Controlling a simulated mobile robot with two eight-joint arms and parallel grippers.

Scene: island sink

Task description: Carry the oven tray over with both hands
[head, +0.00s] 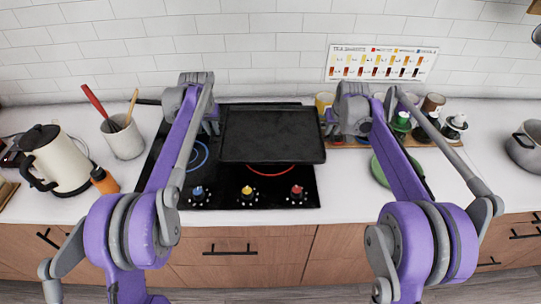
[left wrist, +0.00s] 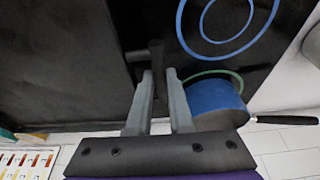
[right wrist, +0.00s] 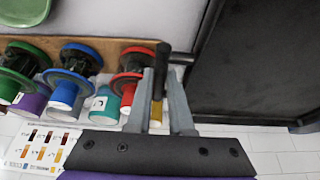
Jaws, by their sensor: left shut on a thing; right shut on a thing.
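The oven tray (head: 272,135) is a flat black tray over the middle of the black cooktop (head: 225,192), hiding part of it. It also shows in the left wrist view (left wrist: 60,70) and the right wrist view (right wrist: 262,60). My left gripper (left wrist: 163,85) is shut on the tray's dark left handle (left wrist: 157,55). My right gripper (right wrist: 160,85) is shut on the tray's right handle (right wrist: 163,58). The tray looks about level. Its height above the cooktop is hard to tell.
A blue pan (left wrist: 215,105) is close beside my left gripper. Coloured cups and lids on a wooden rack (right wrist: 110,48) are close to my right gripper. A kettle (head: 62,160) and utensil crock (head: 124,138) stand left, a green plate (head: 380,170) right. Counter (head: 340,195) in front is clear.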

